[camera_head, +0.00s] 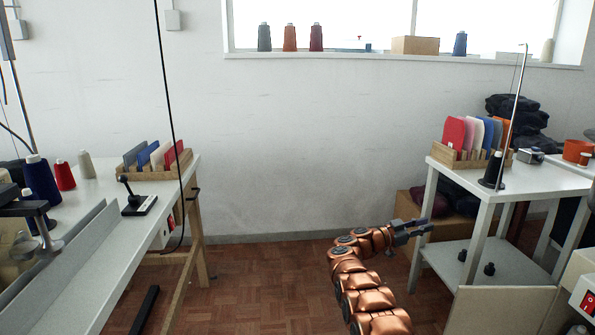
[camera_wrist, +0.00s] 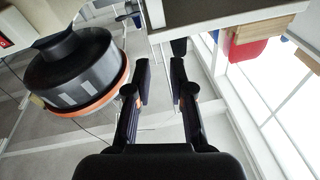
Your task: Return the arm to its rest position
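My copper-coloured arm reaches up from the lower middle of the head view. My gripper (camera_head: 412,230) is at its end, left of the right white table (camera_head: 480,178) and lower than its top. In the wrist view my gripper (camera_wrist: 158,85) shows two dark fingers with a clear gap between the tips. It is open and nothing is held between the fingers. The wrist picture is strongly tilted.
The right table carries a wooden rack of coloured cards (camera_head: 470,140) and a black spool on a metal rod (camera_head: 493,170). A cardboard box (camera_head: 425,205) stands behind the gripper. The left table (camera_head: 90,225) has spools and another card rack (camera_head: 155,160). Open floor (camera_head: 265,270) lies between the tables.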

